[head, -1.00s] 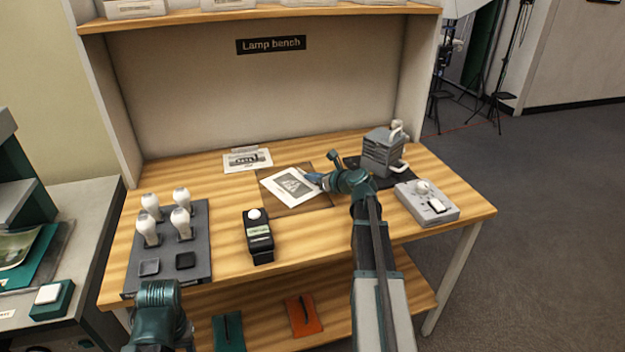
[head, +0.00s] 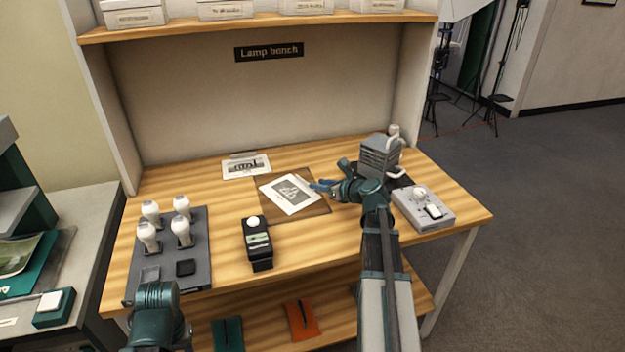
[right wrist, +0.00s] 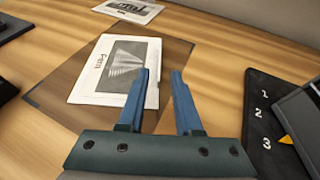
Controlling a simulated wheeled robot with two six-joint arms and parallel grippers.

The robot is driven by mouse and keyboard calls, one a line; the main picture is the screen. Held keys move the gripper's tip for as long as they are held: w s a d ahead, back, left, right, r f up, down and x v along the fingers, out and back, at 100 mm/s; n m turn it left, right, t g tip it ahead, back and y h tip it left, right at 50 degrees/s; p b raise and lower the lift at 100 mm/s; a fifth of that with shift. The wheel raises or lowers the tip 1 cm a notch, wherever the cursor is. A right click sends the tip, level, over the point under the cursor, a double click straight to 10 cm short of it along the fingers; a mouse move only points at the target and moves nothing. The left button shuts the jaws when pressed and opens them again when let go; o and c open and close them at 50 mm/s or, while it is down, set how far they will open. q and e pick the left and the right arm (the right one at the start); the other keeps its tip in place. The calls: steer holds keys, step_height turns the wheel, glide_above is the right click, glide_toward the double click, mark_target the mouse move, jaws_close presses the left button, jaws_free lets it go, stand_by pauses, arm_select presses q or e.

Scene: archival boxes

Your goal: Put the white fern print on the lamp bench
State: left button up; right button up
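The white fern print (head: 291,194) lies flat on a brown mat (head: 318,205) on the lamp bench (head: 215,190). It also shows in the right wrist view (right wrist: 118,72), with "Fern" written along its border. My right gripper (head: 318,186) is just right of the print. In the right wrist view the two blue fingers (right wrist: 159,75) are apart with nothing between them; the left finger overlaps the print's right edge in the picture. My left arm shows at the bottom left of the head view, but its fingers are not visible.
Another print (head: 246,166) lies behind the mat. A tray with several white bulbs (head: 148,237) and a black meter (head: 257,243) stand at left. A grey device (head: 379,155) and a grey switch box (head: 423,208) stand at right. A shelf with white boxes (head: 225,9) is above.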

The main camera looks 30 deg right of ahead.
steer(key=p+v, duration=0.2)
steer(key=v, duration=0.4)
steer(key=shift+s, duration=0.3)
steer(key=shift+r, duration=0.15)
